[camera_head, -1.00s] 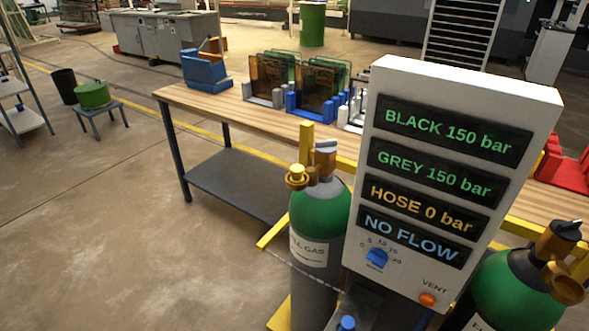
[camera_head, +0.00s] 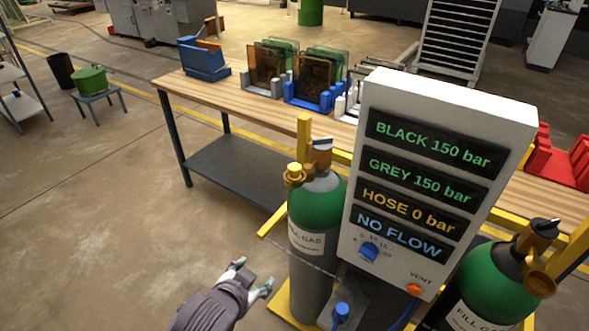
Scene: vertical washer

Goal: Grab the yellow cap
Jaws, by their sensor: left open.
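The yellow cap (camera_head: 294,169) sits on the brass valve outlet at the top left of the left gas cylinder (camera_head: 318,205), which is green on top and grey below. My left gripper (camera_head: 254,274) is open and empty at the bottom of the view. It is to the left of and lower than the cylinder's label, apart from the cap. The cap is not covered by anything. My right gripper is not in view.
A white display panel (camera_head: 485,112) stands right of the cylinder. A second green cylinder (camera_head: 497,278) is at right. A yellow frame (camera_head: 303,135) surrounds the cylinders. A wooden table (camera_head: 215,98) stands behind.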

